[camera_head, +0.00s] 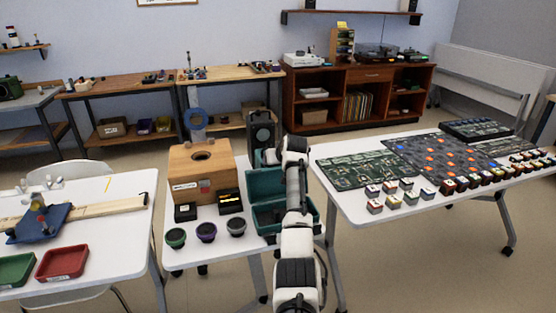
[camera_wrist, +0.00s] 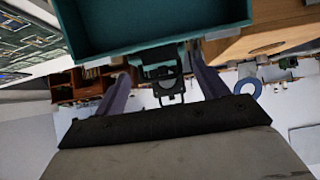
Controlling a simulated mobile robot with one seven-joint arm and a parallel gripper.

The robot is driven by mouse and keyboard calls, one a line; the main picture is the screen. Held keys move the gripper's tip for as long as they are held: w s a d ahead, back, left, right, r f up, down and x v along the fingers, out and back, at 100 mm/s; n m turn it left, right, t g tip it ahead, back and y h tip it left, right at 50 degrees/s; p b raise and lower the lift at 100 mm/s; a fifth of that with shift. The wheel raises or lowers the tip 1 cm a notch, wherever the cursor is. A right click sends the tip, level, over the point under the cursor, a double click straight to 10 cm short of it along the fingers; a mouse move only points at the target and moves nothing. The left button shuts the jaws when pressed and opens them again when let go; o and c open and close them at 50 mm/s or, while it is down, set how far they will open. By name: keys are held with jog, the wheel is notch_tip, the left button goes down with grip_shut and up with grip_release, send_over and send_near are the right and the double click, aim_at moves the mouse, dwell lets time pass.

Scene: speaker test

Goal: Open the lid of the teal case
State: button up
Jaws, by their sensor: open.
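The teal case (camera_head: 268,214) sits on the white middle table, partly hidden by my arm. Its lid (camera_head: 264,183) stands raised at the back of the base, so the case appears open. In the wrist view the teal hollow inner side of the lid (camera_wrist: 150,22) fills the top. A black latch or handle (camera_wrist: 168,84) sits at its rim. My gripper (camera_head: 268,157) is at the lid's upper edge. In the wrist view its two fingers are spread on either side of the black latch; I cannot tell whether they touch it.
A wooden box with a round hole (camera_head: 202,165) stands left of the case, with a black speaker (camera_head: 262,130) behind. Several small round drivers (camera_head: 206,232) sit at the table's front. The right table (camera_head: 455,210) holds circuit boards and small blocks.

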jog(key=b+v, duration=0.3)
jog(key=v, duration=1.1)
jog(key=shift+b, duration=0.3)
jog(key=shift+w, duration=0.1)
jog(key=shift+c, duration=0.2)
